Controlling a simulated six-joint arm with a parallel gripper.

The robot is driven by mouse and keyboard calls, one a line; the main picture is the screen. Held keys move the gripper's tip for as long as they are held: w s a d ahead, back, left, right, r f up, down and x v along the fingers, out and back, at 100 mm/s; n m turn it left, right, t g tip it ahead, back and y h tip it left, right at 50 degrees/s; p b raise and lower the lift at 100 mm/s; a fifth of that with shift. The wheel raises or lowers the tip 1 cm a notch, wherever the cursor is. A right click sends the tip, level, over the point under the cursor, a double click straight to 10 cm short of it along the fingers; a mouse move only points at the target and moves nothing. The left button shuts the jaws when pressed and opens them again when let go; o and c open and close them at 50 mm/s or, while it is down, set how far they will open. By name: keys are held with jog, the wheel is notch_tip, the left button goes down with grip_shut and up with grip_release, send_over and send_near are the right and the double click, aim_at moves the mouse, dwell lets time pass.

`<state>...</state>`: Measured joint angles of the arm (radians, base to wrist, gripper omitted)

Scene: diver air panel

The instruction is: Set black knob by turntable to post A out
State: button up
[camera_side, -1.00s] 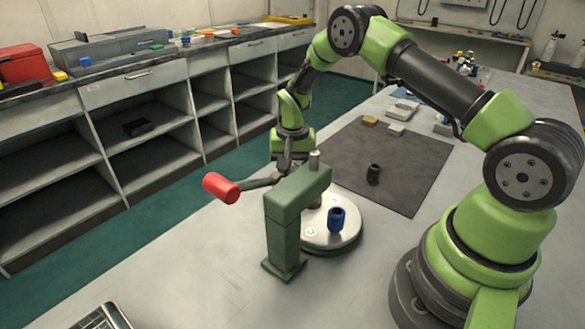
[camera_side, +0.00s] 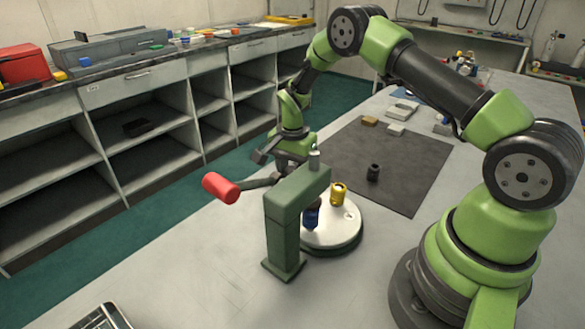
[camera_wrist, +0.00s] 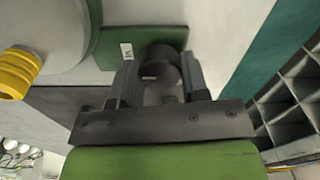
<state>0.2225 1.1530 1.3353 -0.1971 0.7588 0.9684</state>
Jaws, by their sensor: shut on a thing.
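In the wrist view, a black round knob (camera_wrist: 163,62) with a small pale mark stands on a green plate (camera_wrist: 112,45) with a white label. My gripper (camera_wrist: 158,82) has its two fingers on either side of the knob, shut on it. In the side view my gripper (camera_side: 285,158) is low behind the green post (camera_side: 282,222); the held knob is hidden there. The pale turntable (camera_side: 338,232) carries a yellow ridged piece (camera_side: 338,193) and a blue piece (camera_side: 311,218), partly hidden by the green post. The label's writing is too small to read.
A lever with a red grip (camera_side: 221,187) sticks out left of the green post, near my gripper. A dark mat (camera_side: 405,155) behind the turntable bears a black cylindrical piece (camera_side: 373,172) and small pale blocks. The bench front is mostly clear.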

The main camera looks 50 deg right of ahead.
dwell(0.3)
jog(key=o, duration=0.9)
jog(key=shift+r, duration=0.15)
notch_tip(320, 180, up, 10)
jog(key=shift+f, duration=0.15)
